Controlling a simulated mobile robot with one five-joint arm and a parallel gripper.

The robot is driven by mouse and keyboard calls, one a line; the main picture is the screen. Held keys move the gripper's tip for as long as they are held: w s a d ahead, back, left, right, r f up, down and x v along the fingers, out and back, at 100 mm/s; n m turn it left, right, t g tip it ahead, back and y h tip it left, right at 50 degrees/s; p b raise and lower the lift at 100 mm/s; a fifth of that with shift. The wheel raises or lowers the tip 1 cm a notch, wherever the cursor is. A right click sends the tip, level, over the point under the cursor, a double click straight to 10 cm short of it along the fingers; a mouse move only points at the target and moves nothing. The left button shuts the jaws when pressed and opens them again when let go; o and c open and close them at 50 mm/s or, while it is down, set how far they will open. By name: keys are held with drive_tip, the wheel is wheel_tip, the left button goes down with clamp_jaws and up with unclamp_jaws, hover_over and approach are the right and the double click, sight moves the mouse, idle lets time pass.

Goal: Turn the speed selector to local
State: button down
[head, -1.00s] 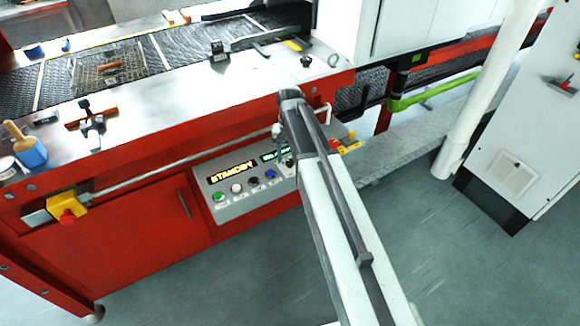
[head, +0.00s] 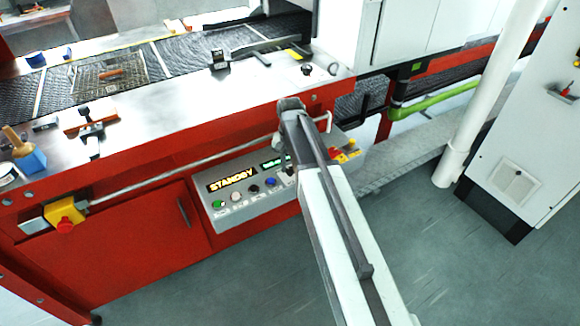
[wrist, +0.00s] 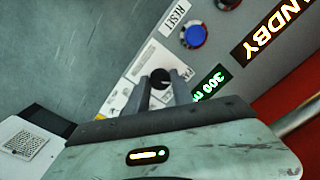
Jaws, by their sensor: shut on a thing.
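The speed selector (wrist: 160,77) shows in the wrist view as a small dark round knob on the pale control panel, beside a white label that begins "FA". My gripper (wrist: 160,92) has its two grey fingers closed about this knob. The fingers and wrist body hide part of its surroundings, and I cannot tell which setting it points to. In the head view the control panel (head: 240,204) hangs on the red machine front, and my arm hides the knob and the fingertips.
The amber display (head: 232,180) reads STANDBY. A green display (wrist: 207,84) shows 300 beside the knob. A blue button (wrist: 193,36) sits by the RESET label. Yellow and red parts (head: 347,153) stand at the panel's right end. A long rail (head: 180,172) runs above the panel.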

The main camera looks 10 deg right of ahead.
sight(290, 169)
drive_tip(key=m, duration=0.6)
drive_tip(key=shift+m, duration=0.4)
drive_tip(key=m, duration=0.5)
drive_tip(key=shift+m, duration=0.7)
drive_tip(key=c, duration=1.1)
unclamp_jaws()
wheel_tip(290, 169, up, 8)
drive_tip(key=p, duration=0.8)
drive_tip(key=shift+f, duration=0.1)
